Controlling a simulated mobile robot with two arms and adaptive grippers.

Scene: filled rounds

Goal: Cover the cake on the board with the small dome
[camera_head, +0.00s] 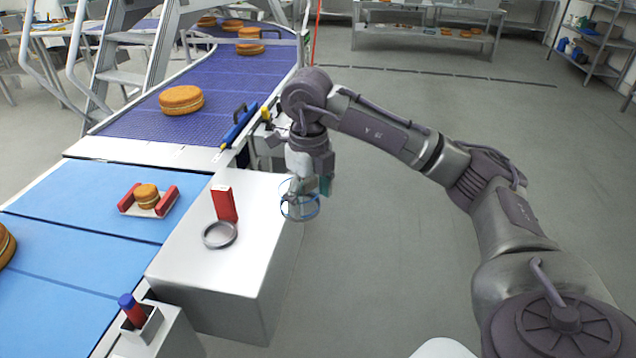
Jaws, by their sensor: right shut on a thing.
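A small round cake (146,194) sits on a pale board (135,210) with red side pieces, on the blue belt at the left. It is uncovered. My right gripper (303,186) points down at the right edge of the white block. It is shut on a clear dome with a blue rim (300,217), which looks like the small dome. The dome is to the right of the cake, well apart from it. The gripper partly hides the dome's top. My left gripper is not in view.
A white block (190,270) stands between the belt and the dome. A red upright block (225,204) and a grey ring (220,246) are on its top. A larger cake (181,100) lies on the purple conveyor (150,125). A holder (148,330) stands in front.

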